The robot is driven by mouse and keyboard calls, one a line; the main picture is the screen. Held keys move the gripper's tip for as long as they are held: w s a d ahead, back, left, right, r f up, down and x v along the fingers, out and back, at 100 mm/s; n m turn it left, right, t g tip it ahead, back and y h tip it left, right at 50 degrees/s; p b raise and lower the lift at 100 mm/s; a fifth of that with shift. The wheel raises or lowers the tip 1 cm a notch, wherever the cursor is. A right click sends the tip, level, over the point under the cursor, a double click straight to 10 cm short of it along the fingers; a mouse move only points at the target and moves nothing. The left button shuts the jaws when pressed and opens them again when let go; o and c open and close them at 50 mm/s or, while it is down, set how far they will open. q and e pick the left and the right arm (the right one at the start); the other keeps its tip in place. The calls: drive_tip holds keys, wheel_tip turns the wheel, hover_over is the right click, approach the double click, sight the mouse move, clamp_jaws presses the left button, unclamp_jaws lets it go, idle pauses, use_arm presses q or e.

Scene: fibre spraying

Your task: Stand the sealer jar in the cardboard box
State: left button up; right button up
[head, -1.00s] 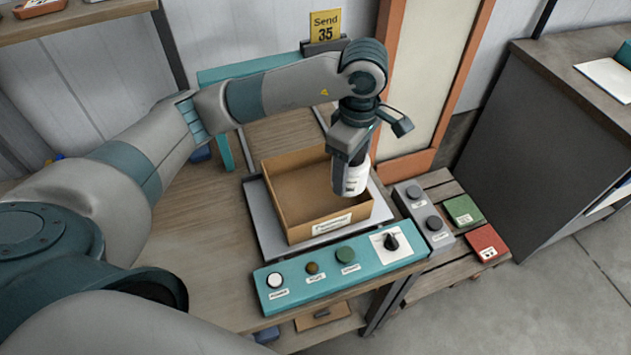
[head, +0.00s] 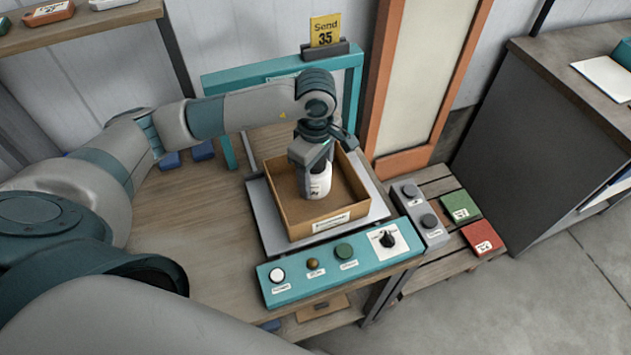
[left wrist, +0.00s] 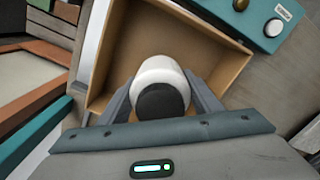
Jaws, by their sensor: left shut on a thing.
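The sealer jar (head: 318,184) is white with a printed label and looks upright in the head view. My left gripper (head: 314,172) is shut on it, fingers on both sides. In the left wrist view the jar (left wrist: 160,78), with its dark cap, sits between the fingers of the gripper (left wrist: 162,95). The open cardboard box (head: 346,214) stands on a grey tray on the bench, with a label on its front wall. The jar is within the box's outline; whether its base touches the box floor I cannot tell. My right gripper is not in view.
A teal control panel (head: 335,262) with buttons and a knob lies in front of the box. A grey button box (head: 420,214) and green (head: 460,208) and red (head: 483,238) blocks are to the right. A teal frame with a yellow sign (head: 325,30) stands behind.

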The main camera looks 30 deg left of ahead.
sight(316, 185)
use_arm(q)
wheel_tip(316, 185, down, 3)
drive_tip(key=shift+r+p, duration=0.1)
drive_tip(key=shift+p, duration=0.65)
drive_tip(key=shift+f, duration=0.2)
drive_tip(key=shift+f, duration=0.1)
drive_tip(key=o, duration=1.2)
drive_tip(key=shift+o, duration=0.2)
